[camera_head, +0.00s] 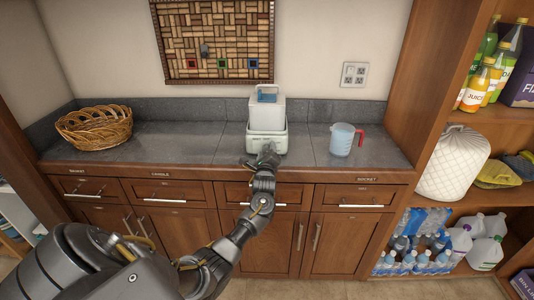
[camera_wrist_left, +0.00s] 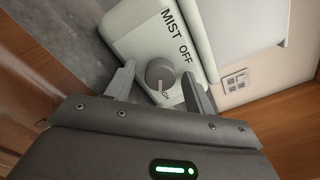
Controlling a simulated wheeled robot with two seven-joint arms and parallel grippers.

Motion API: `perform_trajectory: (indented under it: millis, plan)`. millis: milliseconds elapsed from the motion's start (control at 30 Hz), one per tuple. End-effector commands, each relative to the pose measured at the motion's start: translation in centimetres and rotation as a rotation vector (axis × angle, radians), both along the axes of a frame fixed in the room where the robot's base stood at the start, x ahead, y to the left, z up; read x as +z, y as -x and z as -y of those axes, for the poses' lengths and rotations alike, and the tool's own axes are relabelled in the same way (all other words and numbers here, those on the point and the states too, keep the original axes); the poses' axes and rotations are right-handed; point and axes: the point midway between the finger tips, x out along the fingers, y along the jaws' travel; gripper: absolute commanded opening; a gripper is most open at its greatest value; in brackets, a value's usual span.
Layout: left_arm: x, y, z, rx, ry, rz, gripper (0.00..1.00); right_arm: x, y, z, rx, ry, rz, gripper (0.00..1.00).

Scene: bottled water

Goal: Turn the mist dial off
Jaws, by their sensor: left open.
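The white humidifier (camera_head: 267,113) stands on the grey counter against the wall, with a bluish part on top. Its front panel (camera_wrist_left: 145,40) shows in the left wrist view with the words MIST and OFF and a partly hidden label ending in GH. The round grey mist dial (camera_wrist_left: 160,73) sits on that panel; a pale mark on it appears to face the partly hidden label, away from OFF. My left gripper (camera_head: 258,161) is at the humidifier's front. In the wrist view its open fingers (camera_wrist_left: 159,76) lie either side of the dial; contact is unclear.
A wicker basket (camera_head: 95,127) is at the counter's left, and a clear jug with a red handle (camera_head: 342,140) stands right of the humidifier. A wall socket (camera_head: 354,75) is behind. A shelf unit at right holds bottles. Drawers and cupboards lie below the counter.

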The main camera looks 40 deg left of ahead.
Motion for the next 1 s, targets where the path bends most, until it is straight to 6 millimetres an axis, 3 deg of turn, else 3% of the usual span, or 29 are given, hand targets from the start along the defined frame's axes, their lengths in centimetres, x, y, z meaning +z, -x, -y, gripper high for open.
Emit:
perform_trajectory:
  millis: [100, 433, 767, 1000]
  plan:
    - [0.0, 0.0, 0.0, 0.000, 0.000, 0.000, 0.52, 0.0, 0.0, 0.1, 0.000, 0.001, 0.000, 0.36]
    - [0.0, 0.0, 0.1, -0.001, 0.000, -0.001, 0.09, 0.0, 0.0, 0.3, 0.001, 0.004, 0.001, 0.36]
    - [0.1, -0.1, 0.1, -0.002, 0.038, 0.028, 0.09, 0.4, -0.1, 0.3, 0.000, 0.004, 0.001, 0.36]
    - [0.2, -0.1, 0.1, -0.001, 0.159, 0.121, 0.09, 1.2, -0.1, 0.3, 0.000, 0.004, 0.001, 0.36]
